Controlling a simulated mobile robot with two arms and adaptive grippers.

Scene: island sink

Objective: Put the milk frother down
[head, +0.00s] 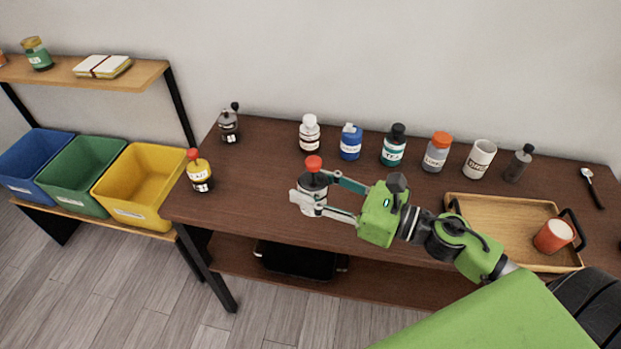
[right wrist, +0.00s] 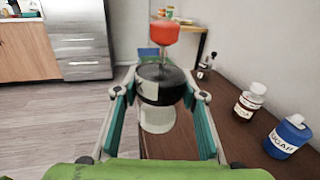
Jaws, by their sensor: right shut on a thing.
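The milk frother (head: 313,200), with a pale body, a dark band and a red knob, is upright between the fingers of my right gripper (head: 318,196). The gripper is shut on it. In the right wrist view the frother (right wrist: 158,115) shows between both fingers, its red knob on top. It is over the front part of the dark wooden table (head: 262,165), left of the middle. I cannot tell whether its base touches the table. My left gripper is not in view.
Several jars and bottles, including a blue sugar jar (head: 350,142) and a white mug (head: 480,158), line the back. A yellow bottle (head: 199,173) with a red top stands at the left end. A wooden tray (head: 490,208) with an orange cup (head: 553,236) is at the right.

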